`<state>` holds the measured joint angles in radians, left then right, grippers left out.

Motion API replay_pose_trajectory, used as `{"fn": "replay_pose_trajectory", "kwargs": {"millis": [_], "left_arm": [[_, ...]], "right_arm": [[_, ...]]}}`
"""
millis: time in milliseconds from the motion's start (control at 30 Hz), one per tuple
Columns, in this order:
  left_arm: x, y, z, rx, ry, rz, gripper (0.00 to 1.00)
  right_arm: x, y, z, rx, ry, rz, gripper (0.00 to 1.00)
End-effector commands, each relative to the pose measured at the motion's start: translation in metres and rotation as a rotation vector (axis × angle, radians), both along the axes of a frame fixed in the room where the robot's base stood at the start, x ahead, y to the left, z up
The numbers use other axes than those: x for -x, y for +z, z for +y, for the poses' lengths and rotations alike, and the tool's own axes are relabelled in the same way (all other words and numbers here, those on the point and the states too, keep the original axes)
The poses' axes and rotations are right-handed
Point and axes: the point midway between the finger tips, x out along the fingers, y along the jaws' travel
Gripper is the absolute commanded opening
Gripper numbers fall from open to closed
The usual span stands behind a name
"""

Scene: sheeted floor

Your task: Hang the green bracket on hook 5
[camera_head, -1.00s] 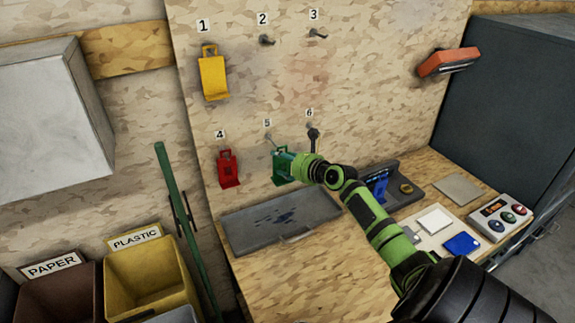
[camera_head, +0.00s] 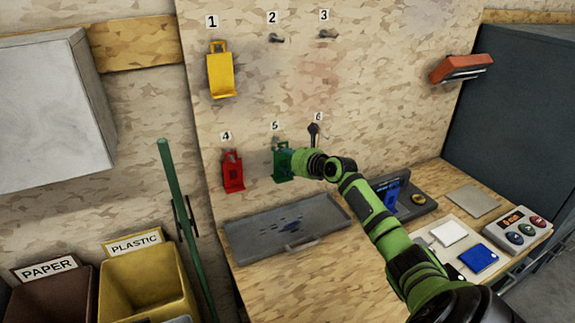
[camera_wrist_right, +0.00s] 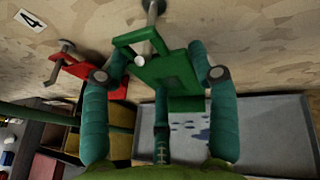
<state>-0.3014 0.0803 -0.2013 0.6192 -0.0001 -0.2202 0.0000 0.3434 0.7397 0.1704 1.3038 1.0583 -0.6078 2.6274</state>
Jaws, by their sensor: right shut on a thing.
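The green bracket (camera_head: 281,163) is at the pegboard just below the label 5, left of my right gripper (camera_head: 294,162). In the right wrist view, the right gripper (camera_wrist_right: 158,78) is shut on the bracket (camera_wrist_right: 172,72), with fingers on both sides of it. Hook 5 (camera_wrist_right: 152,12) comes out of the board there. Its shaft passes behind the bracket's top bar, and a pale round tip shows in the bracket's opening. I cannot tell whether the bar rests on the hook. My left gripper is not in view.
A red bracket (camera_head: 232,172) hangs at 4 close on the left, a yellow one (camera_head: 221,74) at 1. Hooks 2 (camera_head: 277,38) and 3 (camera_head: 328,34) are empty. A grey tray (camera_head: 262,240) lies on the bench below.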

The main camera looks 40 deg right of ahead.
Motion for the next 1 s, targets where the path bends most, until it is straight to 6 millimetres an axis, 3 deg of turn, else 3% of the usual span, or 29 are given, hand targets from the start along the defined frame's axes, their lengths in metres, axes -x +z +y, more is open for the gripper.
{"fn": "replay_pose_trajectory", "kwargs": {"millis": [233, 1000], "left_arm": [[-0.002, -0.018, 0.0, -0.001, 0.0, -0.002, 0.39], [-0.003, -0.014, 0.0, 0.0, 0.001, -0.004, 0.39]], "right_arm": [[-0.01, -0.001, -0.005, 0.001, -0.003, -0.005, 0.21], [-0.022, -0.008, -0.008, 0.0, -0.002, -0.004, 0.21]]}}
